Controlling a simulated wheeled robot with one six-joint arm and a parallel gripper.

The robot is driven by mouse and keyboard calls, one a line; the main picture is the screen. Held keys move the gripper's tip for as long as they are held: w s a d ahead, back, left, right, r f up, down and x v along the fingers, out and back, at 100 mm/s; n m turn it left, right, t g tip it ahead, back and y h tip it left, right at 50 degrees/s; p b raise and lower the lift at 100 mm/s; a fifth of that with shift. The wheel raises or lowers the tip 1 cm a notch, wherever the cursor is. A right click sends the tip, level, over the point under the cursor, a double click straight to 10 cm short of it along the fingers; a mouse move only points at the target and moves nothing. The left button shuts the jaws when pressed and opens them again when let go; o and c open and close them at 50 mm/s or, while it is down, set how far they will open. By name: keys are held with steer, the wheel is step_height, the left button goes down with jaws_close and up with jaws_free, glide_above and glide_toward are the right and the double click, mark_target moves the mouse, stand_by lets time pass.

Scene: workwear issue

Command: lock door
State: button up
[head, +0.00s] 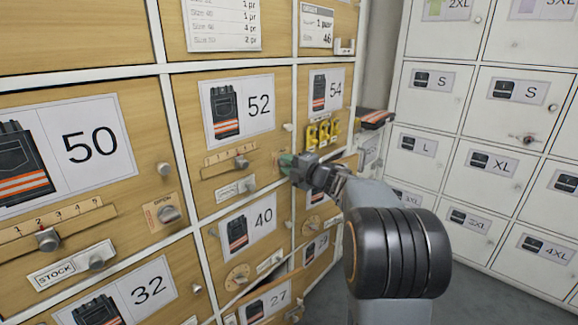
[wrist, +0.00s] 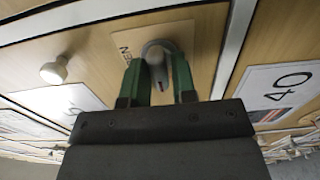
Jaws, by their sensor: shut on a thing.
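My gripper (head: 290,163), with green fingertips, is at the lower right of the wooden door marked 52 (head: 262,105), close to the white divider beside the door marked 54 (head: 336,90). In the wrist view my gripper (wrist: 157,82) is shut on a small grey rounded knob (wrist: 163,48), which sits between the two green fingers. A pale plate with partly hidden lettering (wrist: 124,42) lies behind the knob. How far the knob is turned I cannot tell. My gripper hides this spot in the head view.
The door marked 50 (head: 91,145) has a slider and a round knob (head: 168,213). The door marked 40 (head: 264,216) is below my gripper. Yellow hooks or tags (head: 322,132) hang at the right. White lockers (head: 489,150) stand farther right, with grey floor before them.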

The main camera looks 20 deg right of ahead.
steer(key=shift+r, duration=0.1)
steer(key=o, duration=0.8)
steer(key=shift+c, duration=0.2)
steer(key=p+v, duration=0.3)
steer(key=v, duration=1.1)
steer(key=shift+a, duration=0.1)
step_height(320, 180, up, 17)
steer(key=a+m+g+h+p, duration=0.25)
steer(key=m+h+p, duration=1)
steer(key=p, duration=0.65)
steer(key=s+a+r+m+g+y+p, duration=0.2)
steer(key=s+a+m+g+p, duration=0.3)
steer(key=s+a+p, duration=0.2)
steer(key=s+a+r+m+g+y+p, duration=0.3)
steer(key=s+a+m+g+p, duration=0.2)
steer(key=s+a+p, duration=0.3)
steer(key=s+p, duration=0.1)
steer(key=s, duration=0.1)
steer(key=shift+s+m, duration=0.35)
steer(key=shift+s, duration=0.05)
